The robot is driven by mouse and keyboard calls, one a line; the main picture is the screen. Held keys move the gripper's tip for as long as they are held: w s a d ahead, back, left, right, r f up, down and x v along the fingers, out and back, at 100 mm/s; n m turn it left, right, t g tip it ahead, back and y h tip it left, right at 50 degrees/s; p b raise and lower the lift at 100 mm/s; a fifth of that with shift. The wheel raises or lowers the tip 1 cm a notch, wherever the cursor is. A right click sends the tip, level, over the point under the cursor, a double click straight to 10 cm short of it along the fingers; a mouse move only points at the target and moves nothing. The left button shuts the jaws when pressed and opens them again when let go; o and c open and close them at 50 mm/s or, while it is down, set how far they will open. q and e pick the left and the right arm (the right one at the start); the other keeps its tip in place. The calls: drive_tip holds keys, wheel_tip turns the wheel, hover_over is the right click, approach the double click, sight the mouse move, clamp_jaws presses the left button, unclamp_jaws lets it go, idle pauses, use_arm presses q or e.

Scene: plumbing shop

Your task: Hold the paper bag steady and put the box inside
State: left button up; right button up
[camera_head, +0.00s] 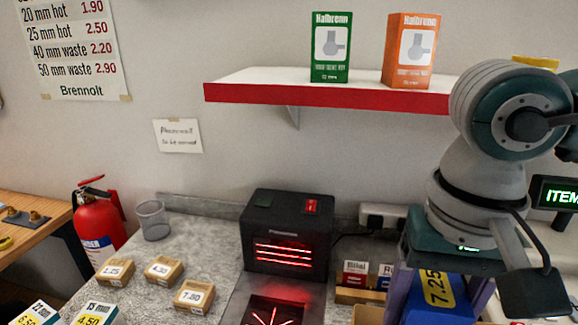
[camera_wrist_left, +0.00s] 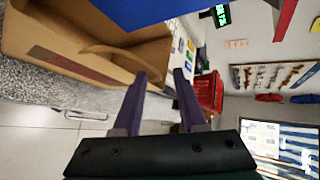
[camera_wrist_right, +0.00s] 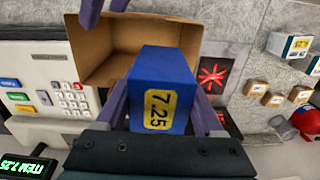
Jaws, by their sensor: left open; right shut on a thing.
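My right gripper (camera_wrist_right: 160,105) is shut on a blue box (camera_wrist_right: 160,85) with a yellow 7.25 label. The box also shows below my right arm in the head view (camera_head: 440,305). The brown paper bag (camera_wrist_right: 88,52) stands open beyond the box in the right wrist view; the box hides part of it. In the left wrist view the bag (camera_wrist_left: 35,35) is close, with blue above it. My left gripper (camera_wrist_left: 160,75) is open at the bag's handle (camera_wrist_left: 120,55); I cannot tell whether they touch. Its finger ends show at the top of the right wrist view (camera_wrist_right: 105,5).
A black scanner (camera_head: 288,235) with red lights stands on the counter. A keypad till (camera_wrist_right: 50,95) is beside the bag. Small priced boxes (camera_head: 165,270) and a wire cup (camera_head: 153,220) are on the left. A red shelf (camera_head: 300,93) holds two boxes above.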

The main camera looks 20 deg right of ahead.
use_arm(q)
drive_tip(key=shift+x, duration=1.1)
drive_tip(key=shift+c, duration=0.3)
clamp_jaws()
